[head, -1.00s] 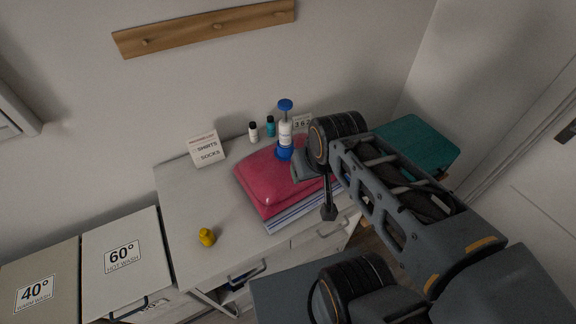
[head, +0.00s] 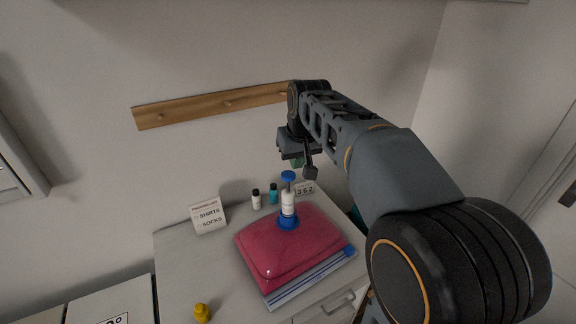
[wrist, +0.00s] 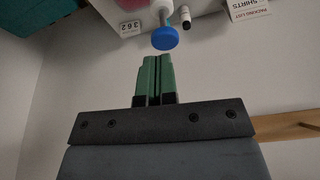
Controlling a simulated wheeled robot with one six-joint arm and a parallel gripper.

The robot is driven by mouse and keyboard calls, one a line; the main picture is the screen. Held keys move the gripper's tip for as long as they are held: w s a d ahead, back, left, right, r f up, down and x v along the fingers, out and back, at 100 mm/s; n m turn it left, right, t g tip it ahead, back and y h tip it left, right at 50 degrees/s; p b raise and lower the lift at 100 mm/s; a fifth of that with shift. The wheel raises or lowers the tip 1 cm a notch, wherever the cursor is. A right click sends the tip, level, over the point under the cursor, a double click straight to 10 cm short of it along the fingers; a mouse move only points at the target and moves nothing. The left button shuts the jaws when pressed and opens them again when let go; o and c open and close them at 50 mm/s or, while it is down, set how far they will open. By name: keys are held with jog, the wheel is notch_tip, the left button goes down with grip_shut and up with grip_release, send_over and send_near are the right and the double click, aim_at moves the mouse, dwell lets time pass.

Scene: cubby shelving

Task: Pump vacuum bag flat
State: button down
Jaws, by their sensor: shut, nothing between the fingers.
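The vacuum bag (head: 290,245) is a puffed, pinkish-red bag lying on the white dresser top, with a clear, blue-striped edge at its front. A white hand pump (head: 288,203) stands upright on the bag, with a blue foot and a round blue knob (head: 288,176) raised on top. The blue knob also shows in the wrist view (wrist: 165,38), just beyond the fingertips and apart from them. My gripper (head: 297,162) is above and close to the knob, its green fingers partly hidden by my wrist. In the wrist view the green fingers (wrist: 154,62) are shut together and empty.
A white bottle (head: 256,200), a teal bottle (head: 273,195) and a small number sign (head: 305,190) stand behind the pump. A list card (head: 208,216) is at the back left, a yellow figure (head: 202,313) at the front. A wooden peg rail (head: 210,105) is on the wall.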

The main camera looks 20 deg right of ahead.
notch_tip(320, 180, up, 5)
send_over(287, 173)
jog(key=s, duration=0.2)
jog(key=shift+s+d+r+n, duration=0.1)
jog(key=shift+s+r+n, duration=0.15)
jog(key=shift+r, duration=0.35)
jog(key=shift+s+d+r+n, duration=0.15)
jog(key=shift+r+n, duration=0.15)
jog(key=shift+r, duration=0.35)
jog(key=shift+s+d+r+n, duration=0.1)
jog(key=shift+s+r+n, duration=0.15)
jog(key=shift+r, duration=0.35)
jog(key=shift+f, duration=0.1)
jog(key=x, duration=0.8)
jog(key=s+x, duration=0.1)
jog(key=x, duration=0.3)
jog(key=shift+a+f+p, duration=0.2)
jog(key=shift+p, duration=0.2)
jog(key=shift+f, duration=0.8)
